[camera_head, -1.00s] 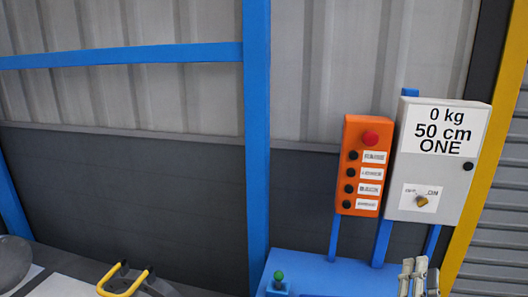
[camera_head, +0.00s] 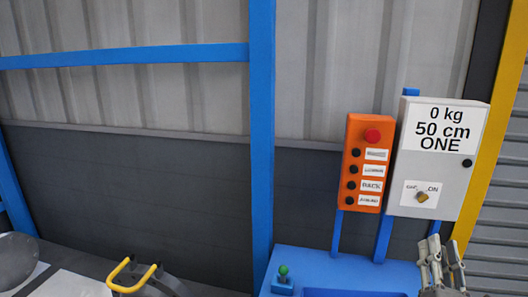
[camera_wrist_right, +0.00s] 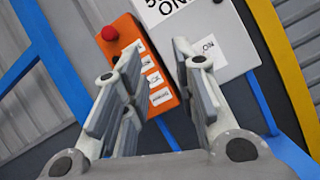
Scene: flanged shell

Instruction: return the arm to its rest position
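My right gripper (camera_head: 441,258) is at the lower right of the head view, in front of the blue stand. It is grey, with its fingers pointing up. In the right wrist view its two fingers (camera_wrist_right: 157,58) are spread apart, with nothing between them. Beyond them, the orange button box (camera_wrist_right: 145,75) and the grey control box (camera_wrist_right: 215,40) show in the background. My left gripper is in neither view.
The orange button box (camera_head: 362,165) and grey control box (camera_head: 437,158) stand on blue posts above a blue stand (camera_head: 335,268) with a green knob (camera_head: 283,270). A yellow handle (camera_head: 132,275) and a grey round object (camera_head: 17,260) are at lower left.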

